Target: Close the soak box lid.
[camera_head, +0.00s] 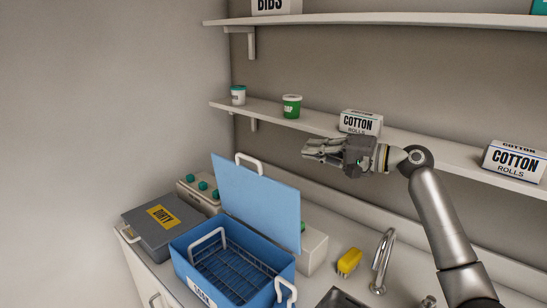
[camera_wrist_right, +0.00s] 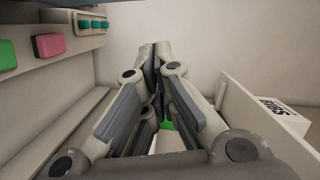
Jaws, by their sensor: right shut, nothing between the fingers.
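The blue soak box (camera_head: 183,267) stands on the counter with a wire basket (camera_head: 232,272) inside. Its light blue lid (camera_head: 258,198) is open, raised upright at the back, with a white handle (camera_head: 248,161) on its top edge. My right gripper (camera_head: 306,149) is shut and empty, in the air above and to the right of the lid, in front of the lower shelf. It does not touch the lid. In the right wrist view, the shut fingers (camera_wrist_right: 157,52) fill the middle. My left gripper is not in view.
A grey box marked DIRTY (camera_head: 137,216) stands left of the soak box. A yellow sponge (camera_head: 349,262) and a tap (camera_head: 384,258) are to the right. The lower shelf (camera_head: 327,130) holds a green tub (camera_head: 292,107) and cotton roll boxes (camera_head: 514,162).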

